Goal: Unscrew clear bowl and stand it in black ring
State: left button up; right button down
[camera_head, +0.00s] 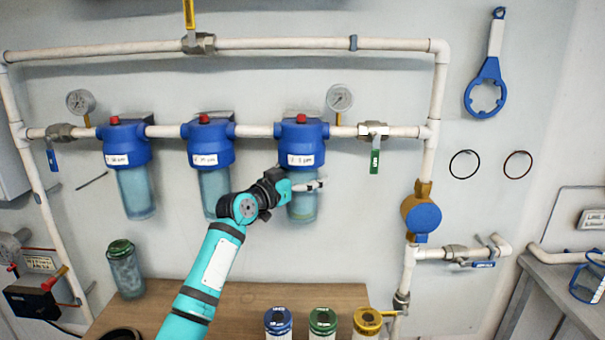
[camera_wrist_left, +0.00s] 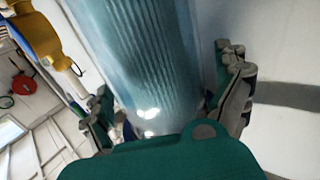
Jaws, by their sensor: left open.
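Three clear bowls hang under blue filter heads on the wall pipe. The right one (camera_head: 303,207) is at my left gripper (camera_head: 306,186), below its blue head (camera_head: 302,144). In the left wrist view this ribbed, bluish clear bowl (camera_wrist_left: 150,50) stands between the two fingers. The fingers are open, one on each side of the bowl; I cannot tell whether they touch it. A black ring (camera_head: 121,334) lies at the table's front left, partly cut off by the picture edge. My right gripper is not in view.
The wooden table (camera_head: 250,296) holds a green-capped clear canister (camera_head: 125,270) at left and blue (camera_head: 278,320), green (camera_head: 322,320) and yellow-capped (camera_head: 367,321) cartridges at front. A blue wrench (camera_head: 487,88) and thin black (camera_head: 463,164) and red (camera_head: 517,165) rings hang at right.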

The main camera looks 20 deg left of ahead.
pick_arm(q)
jog(key=shift+w, duration=0.1)
jog(key=shift+c, duration=0.4)
jog(key=c, duration=1.5)
jog(key=o, duration=1.6)
jog(key=v, duration=1.2)
